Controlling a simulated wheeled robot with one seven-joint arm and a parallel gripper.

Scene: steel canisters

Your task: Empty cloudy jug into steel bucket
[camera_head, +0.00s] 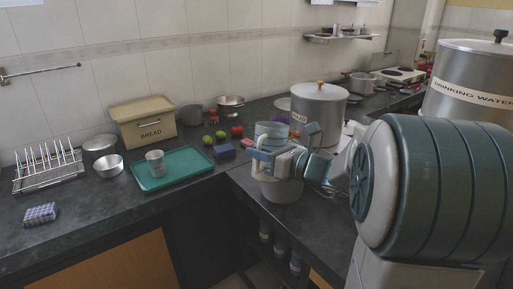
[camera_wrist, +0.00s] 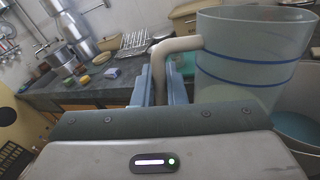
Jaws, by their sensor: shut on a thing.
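The cloudy jug (camera_head: 271,130), translucent with blue bands, is held up over the counter. It fills the right of the wrist view (camera_wrist: 250,62), close to upright, its pale handle between my fingers. My gripper (camera_head: 262,158) is shut on that handle; its blue fingers also show in the wrist view (camera_wrist: 162,85). The steel bucket (camera_head: 281,190) stands on the counter just below the jug, partly covered by the jug and my gripper. Part of its inside shows at the right of the wrist view (camera_wrist: 300,132), under the jug. I cannot tell how much is in the jug.
A large lidded steel pot (camera_head: 319,108) stands right behind the jug. A green tray (camera_head: 181,180) with a cup (camera_head: 155,163), a bread box (camera_head: 143,122), fruit and a dish rack (camera_head: 47,166) stand to the left. A drinking-water canister (camera_head: 470,85) stands at right.

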